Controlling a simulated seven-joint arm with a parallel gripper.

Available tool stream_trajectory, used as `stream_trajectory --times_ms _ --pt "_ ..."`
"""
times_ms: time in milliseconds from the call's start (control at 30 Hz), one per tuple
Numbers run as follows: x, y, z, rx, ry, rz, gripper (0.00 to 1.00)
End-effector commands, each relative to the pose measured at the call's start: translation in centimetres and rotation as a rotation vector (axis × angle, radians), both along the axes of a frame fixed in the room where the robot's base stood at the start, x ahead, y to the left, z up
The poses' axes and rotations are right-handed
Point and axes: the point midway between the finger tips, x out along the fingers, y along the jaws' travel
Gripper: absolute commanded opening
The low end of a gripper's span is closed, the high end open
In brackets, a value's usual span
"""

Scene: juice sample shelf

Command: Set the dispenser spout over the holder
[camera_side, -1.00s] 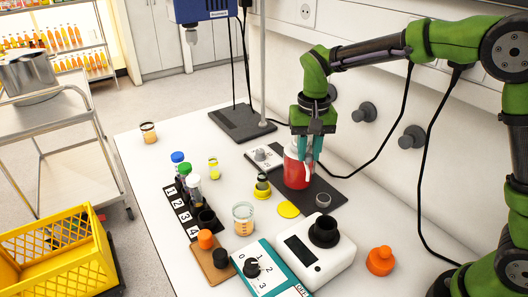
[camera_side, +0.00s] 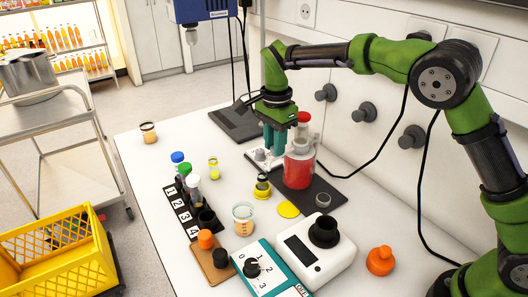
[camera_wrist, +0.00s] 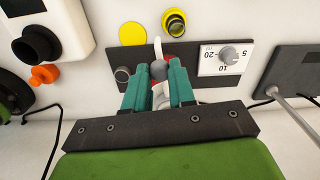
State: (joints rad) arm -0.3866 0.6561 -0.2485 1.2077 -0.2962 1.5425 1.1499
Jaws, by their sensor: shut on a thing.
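The dispenser (camera_side: 298,170) is a bottle of red liquid with a white head and red top, upright on a black mat. Its white spout (camera_wrist: 158,48) points up in the wrist view, its tip between the yellow disc and the holder. The yellow holder (camera_side: 263,194), with a dark-rimmed vial in it, stands left of the dispenser; it also shows in the wrist view (camera_wrist: 174,24). My gripper (camera_side: 275,150) is low at the dispenser's far left side. In the wrist view its teal fingertips close around a grey knob (camera_wrist: 158,70) by the dispenser's head; the exact contact is partly hidden.
A white dial plate (camera_side: 262,158) is close by my gripper. A yellow disc (camera_side: 288,210) and small grey cup (camera_side: 323,200) lie on or beside the black mat (camera_side: 326,188). A white device (camera_side: 318,255) and a numbered vial rack (camera_side: 183,215) stand nearer the front.

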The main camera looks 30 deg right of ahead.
Motion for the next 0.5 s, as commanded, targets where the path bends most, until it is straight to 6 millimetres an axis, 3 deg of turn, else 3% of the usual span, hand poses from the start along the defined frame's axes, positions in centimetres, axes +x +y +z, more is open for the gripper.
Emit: stream_trajectory --times_ms 500 --pt "2.5 0.0 0.0 0.002 -0.001 -0.274 0.0"
